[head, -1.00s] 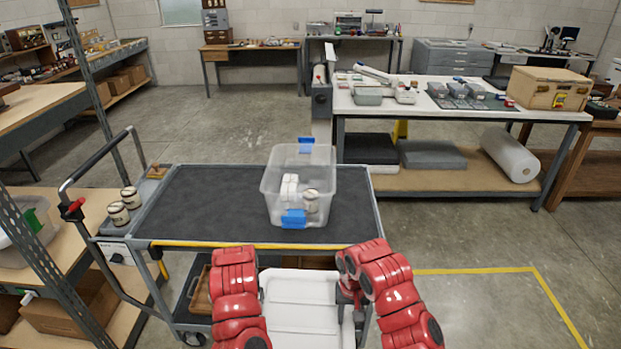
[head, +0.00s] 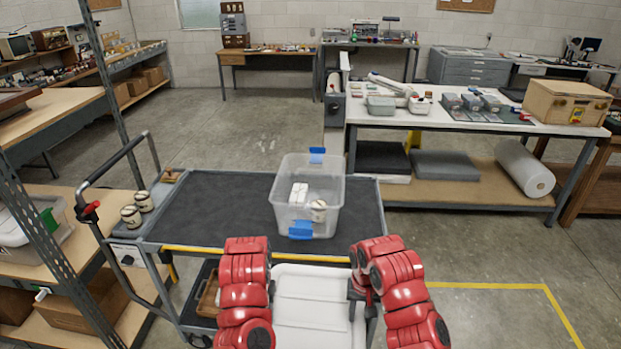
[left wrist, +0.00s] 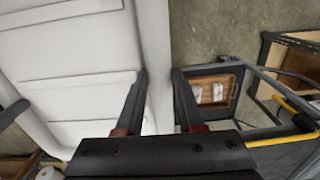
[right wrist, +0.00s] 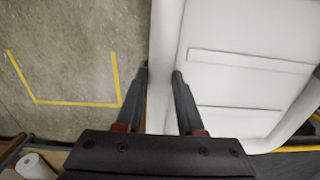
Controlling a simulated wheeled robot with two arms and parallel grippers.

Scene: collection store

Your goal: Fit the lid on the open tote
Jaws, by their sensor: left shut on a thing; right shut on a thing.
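The open tote (head: 308,200) is clear plastic with blue latches (head: 301,230) at its near and far ends. It stands on the dark top of the cart and holds a white block and a small jar (head: 318,211). The white lid (head: 314,305) is held level between my two arms, on the near side of the cart. My left gripper (left wrist: 158,85) is shut on one side rim of the lid. My right gripper (right wrist: 162,75) is shut on the opposite rim; it shows partly in the head view (head: 357,290).
The cart (head: 215,205) has bare dark top left of the tote and a yellow front edge. A shelf rack (head: 45,240) is close at the left. A workbench (head: 450,120) stands behind at the right.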

